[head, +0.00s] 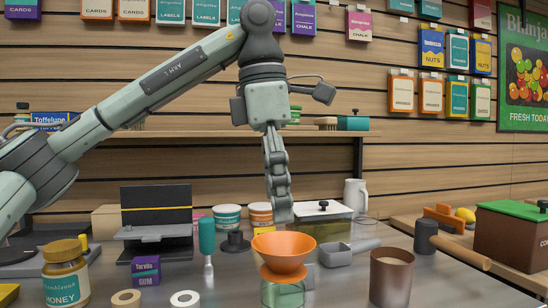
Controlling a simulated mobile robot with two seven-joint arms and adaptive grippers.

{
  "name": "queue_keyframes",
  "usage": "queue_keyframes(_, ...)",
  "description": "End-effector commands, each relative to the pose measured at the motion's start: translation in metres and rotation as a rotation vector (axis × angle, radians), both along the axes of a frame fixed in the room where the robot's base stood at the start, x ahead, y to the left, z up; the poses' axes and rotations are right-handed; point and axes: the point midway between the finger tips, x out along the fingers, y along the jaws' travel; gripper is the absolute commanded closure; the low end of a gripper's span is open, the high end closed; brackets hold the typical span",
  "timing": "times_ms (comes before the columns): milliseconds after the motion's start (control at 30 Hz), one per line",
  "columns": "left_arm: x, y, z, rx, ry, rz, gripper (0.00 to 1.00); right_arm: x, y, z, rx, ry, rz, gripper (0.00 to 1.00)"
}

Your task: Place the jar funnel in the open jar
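The orange jar funnel (284,247) stands upright, wide bowl up, at the front centre of the counter. Its lower orange collar lies at the mouth of a greenish clear glass jar (283,295), which is cut off by the bottom edge. The funnel looks seated on the jar; I cannot make out its spout inside the glass. My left gripper (282,212) points straight down, with its fingertips just above or behind the funnel's rim. It appears apart from the funnel. Its fingers overlap in this view, so their opening is hidden. My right gripper is not in view.
A brown cup (391,278) and grey scoop (340,254) stand to the right, with a black-headed mallet (426,237) beyond. A teal-handled tool (207,240), purple gum box (146,268), tape rolls (185,299) and honey jar (66,275) stand left. A lidded glass box (322,220) is behind.

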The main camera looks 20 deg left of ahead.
Motion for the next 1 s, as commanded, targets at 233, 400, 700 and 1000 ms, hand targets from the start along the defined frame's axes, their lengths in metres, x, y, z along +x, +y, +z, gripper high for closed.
queue_keyframes(233,-0.002,0.005,0.046,0.001,0.000,0.000,0.05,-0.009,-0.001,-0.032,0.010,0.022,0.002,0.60)
queue_keyframes(400,-0.003,0.006,0.055,0.000,0.001,0.000,0.05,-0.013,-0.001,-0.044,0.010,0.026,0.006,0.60)
queue_keyframes(700,-0.003,0.006,0.055,0.001,0.001,-0.001,0.05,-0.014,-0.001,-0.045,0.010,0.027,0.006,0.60)
queue_keyframes(1000,-0.003,0.006,0.055,0.001,0.001,-0.001,0.05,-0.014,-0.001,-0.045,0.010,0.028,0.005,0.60)
